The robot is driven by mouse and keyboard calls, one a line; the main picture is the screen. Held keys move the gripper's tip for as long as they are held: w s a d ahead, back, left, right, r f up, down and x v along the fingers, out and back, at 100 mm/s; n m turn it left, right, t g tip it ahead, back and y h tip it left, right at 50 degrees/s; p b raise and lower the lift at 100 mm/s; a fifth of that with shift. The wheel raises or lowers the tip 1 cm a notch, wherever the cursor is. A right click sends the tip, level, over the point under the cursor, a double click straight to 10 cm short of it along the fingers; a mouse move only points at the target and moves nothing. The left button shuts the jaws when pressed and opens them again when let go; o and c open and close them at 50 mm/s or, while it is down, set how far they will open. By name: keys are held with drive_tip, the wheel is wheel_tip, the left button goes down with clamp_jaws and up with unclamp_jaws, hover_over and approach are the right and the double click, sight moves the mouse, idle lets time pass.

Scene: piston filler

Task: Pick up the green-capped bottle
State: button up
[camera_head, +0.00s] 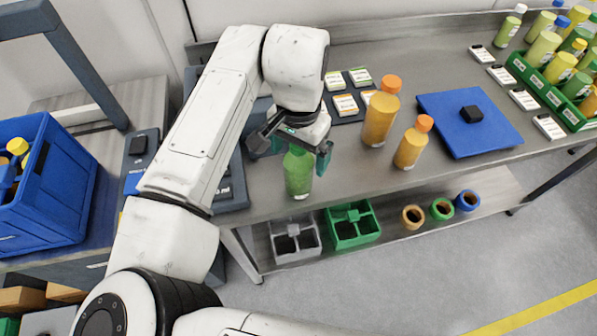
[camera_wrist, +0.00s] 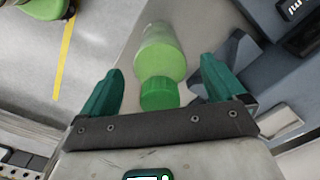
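The green-capped bottle (camera_head: 298,174) stands on the bench near its front edge, with a green body. In the head view its cap is hidden by my gripper (camera_head: 301,150), which is over its top. In the wrist view the green cap (camera_wrist: 160,93) and the paler green body (camera_wrist: 160,53) show between the two teal fingers of my gripper (camera_wrist: 162,70). The fingers are spread, one on each side, with a visible gap to the cap on both sides. My gripper is open and holds nothing.
Two orange-capped bottles (camera_head: 380,112) (camera_head: 412,144) stand close to the right on the bench (camera_head: 345,185). Green racks of bottles (camera_head: 553,90) are at the far right. A blue crate (camera_head: 40,215) stands left.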

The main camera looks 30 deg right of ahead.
clamp_jaws()
idle(0.8)
